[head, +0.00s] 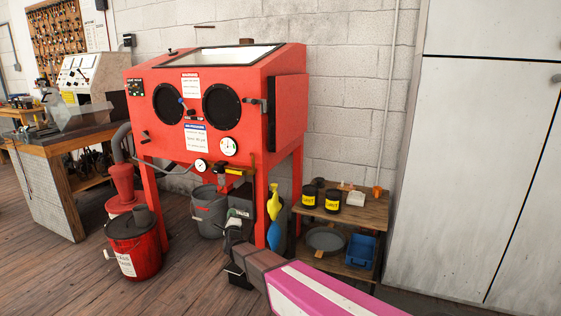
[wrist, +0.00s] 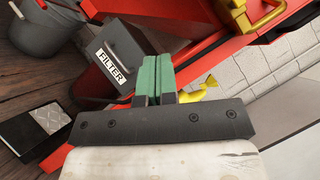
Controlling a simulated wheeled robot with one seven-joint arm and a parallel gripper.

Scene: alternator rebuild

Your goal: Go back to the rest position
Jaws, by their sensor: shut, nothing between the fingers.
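My gripper (wrist: 157,66) shows in the wrist view with its two green fingers together and nothing between them. It points toward a grey box labelled FILTER (wrist: 128,45), which lies beyond the fingertips. In the head view my pink arm reaches in from the lower right, and its dark end (head: 234,232) is in front of the lower part of the red blasting cabinet (head: 275,100). The fingertips are too small to make out there. I cannot tell how far the fingers are from the box.
A grey bucket (head: 209,212) and a red bucket (head: 136,250) stand on the floor. A yellow and blue object (head: 273,215) is near the cabinet's right front leg. A wooden shelf (head: 372,213) and a tall white cupboard (head: 470,170) stand right. Floor at lower left is clear.

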